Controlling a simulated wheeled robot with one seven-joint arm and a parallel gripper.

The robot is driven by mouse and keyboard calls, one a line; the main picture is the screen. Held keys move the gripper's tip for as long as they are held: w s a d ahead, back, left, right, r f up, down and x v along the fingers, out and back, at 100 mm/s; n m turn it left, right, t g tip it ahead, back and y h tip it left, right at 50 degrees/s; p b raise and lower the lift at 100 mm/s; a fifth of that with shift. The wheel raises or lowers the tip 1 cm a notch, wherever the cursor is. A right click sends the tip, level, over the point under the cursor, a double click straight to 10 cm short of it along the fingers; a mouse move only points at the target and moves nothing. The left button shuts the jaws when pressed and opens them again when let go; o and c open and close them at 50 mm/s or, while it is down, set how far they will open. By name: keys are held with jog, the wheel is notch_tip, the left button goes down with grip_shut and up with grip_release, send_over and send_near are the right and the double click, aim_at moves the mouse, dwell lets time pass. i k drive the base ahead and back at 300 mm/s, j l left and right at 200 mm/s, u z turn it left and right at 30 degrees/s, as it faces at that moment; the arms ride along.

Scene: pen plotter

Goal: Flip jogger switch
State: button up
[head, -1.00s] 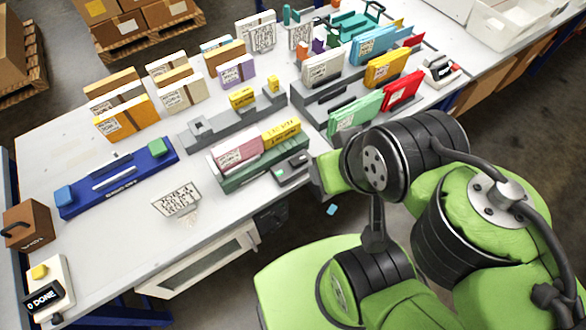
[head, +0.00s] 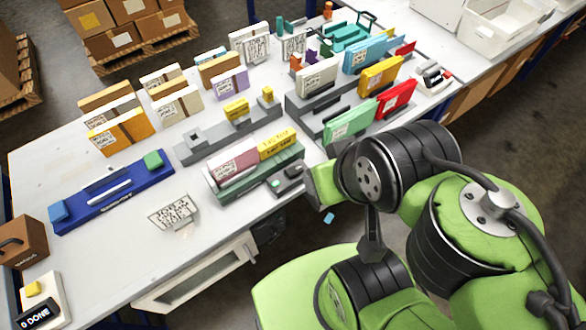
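No switch is clearly labelled as the jogger's at this size. A small dark grey control box (head: 287,180) with a green spot sits at the table's front edge, at the right end of a green rack (head: 250,176). The rack holds a pink packet (head: 236,161) and a yellow packet (head: 276,144). Too little detail shows to tell which way any lever on the box stands. My green and black arm fills the lower right, and one of its green links is just right of the box. My gripper's fingers do not show.
A blue tray (head: 125,199) with end blocks lies left on the white table. A white box with a yellow button and a "0 DONE" display (head: 39,314) stands at the near left. Grey racks with coloured packets stand behind. Bare tabletop shows around the loose printed card (head: 174,211).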

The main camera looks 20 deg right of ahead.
aim_at(293, 171)
jog(key=i+j+u, duration=0.15)
jog(key=j+u, duration=0.15)
jog(key=u, duration=0.15)
jog(key=i+j+u, duration=0.15)
jog(key=u, duration=0.3)
jog(key=j, duration=0.05)
